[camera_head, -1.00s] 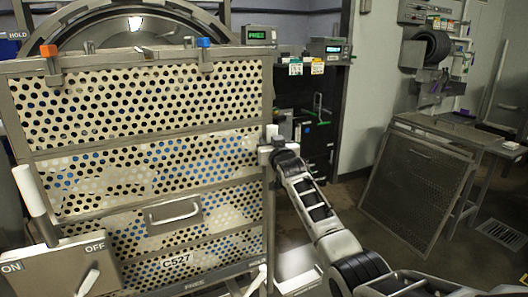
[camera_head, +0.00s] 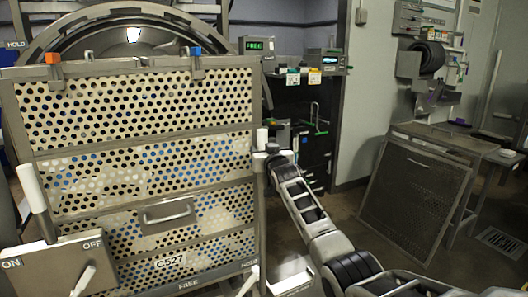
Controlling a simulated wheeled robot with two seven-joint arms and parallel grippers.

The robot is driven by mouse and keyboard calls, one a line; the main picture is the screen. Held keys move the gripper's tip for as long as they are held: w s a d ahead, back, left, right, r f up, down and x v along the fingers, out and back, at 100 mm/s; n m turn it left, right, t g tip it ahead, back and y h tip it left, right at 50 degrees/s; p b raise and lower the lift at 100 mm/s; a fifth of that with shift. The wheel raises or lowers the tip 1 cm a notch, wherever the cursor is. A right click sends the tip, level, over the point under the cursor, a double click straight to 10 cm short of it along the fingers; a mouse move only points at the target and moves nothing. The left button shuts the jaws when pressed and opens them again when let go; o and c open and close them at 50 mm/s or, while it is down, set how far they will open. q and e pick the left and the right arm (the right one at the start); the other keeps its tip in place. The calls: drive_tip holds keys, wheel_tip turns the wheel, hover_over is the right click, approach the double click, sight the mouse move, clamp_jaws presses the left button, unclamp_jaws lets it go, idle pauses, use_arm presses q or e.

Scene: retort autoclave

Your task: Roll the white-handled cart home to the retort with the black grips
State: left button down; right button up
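The cart (camera_head: 150,211) fills the left and centre of the head view. It has perforated cream panels, a grey frame, a pull handle (camera_head: 168,211) and the mark C527. A white upright handle (camera_head: 33,187) stands at its left, and a shorter white handle (camera_head: 262,137) is at its right edge. My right gripper (camera_head: 267,155) is at the right handle and appears closed around it; its fingertips are small and partly hidden. A retort's round metal mouth (camera_head: 60,40) stands behind the cart, mostly covered by it. No black grips are discernible on it. My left gripper is out of view.
A lever box (camera_head: 55,265) marked ON and OFF is on the cart's near left. A FREE display (camera_head: 258,46) and another display unit (camera_head: 329,62) are behind. A perforated panel (camera_head: 415,195) leans on a bench at right. Floor between is open.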

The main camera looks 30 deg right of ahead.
drive_tip(key=v, duration=1.6)
drive_tip(key=s+a+f+n+g+y, duration=0.1)
drive_tip(key=s+a+f+n+y, duration=0.15)
drive_tip(key=a+f, duration=0.3)
drive_tip(key=s+a+f+n+g+y, duration=0.1)
drive_tip(key=s+a+f, duration=0.3)
drive_tip(key=f, duration=0.3)
drive_tip(key=s+a+f+n+g+y, duration=0.1)
drive_tip(key=s+a+f+y, duration=0.15)
drive_tip(key=a+f, duration=0.35)
drive_tip(key=s+a+f+n+g+y, duration=0.1)
drive_tip(key=s+a+f, duration=0.4)
drive_tip(key=s, duration=0.4)
drive_tip(key=s+a+f+g+y, duration=0.2)
drive_tip(key=s+a+f, duration=0.3)
drive_tip(key=s+a, duration=0.2)
drive_tip(key=shift+s+f+n, duration=0.35)
drive_tip(key=shift+s, duration=0.85)
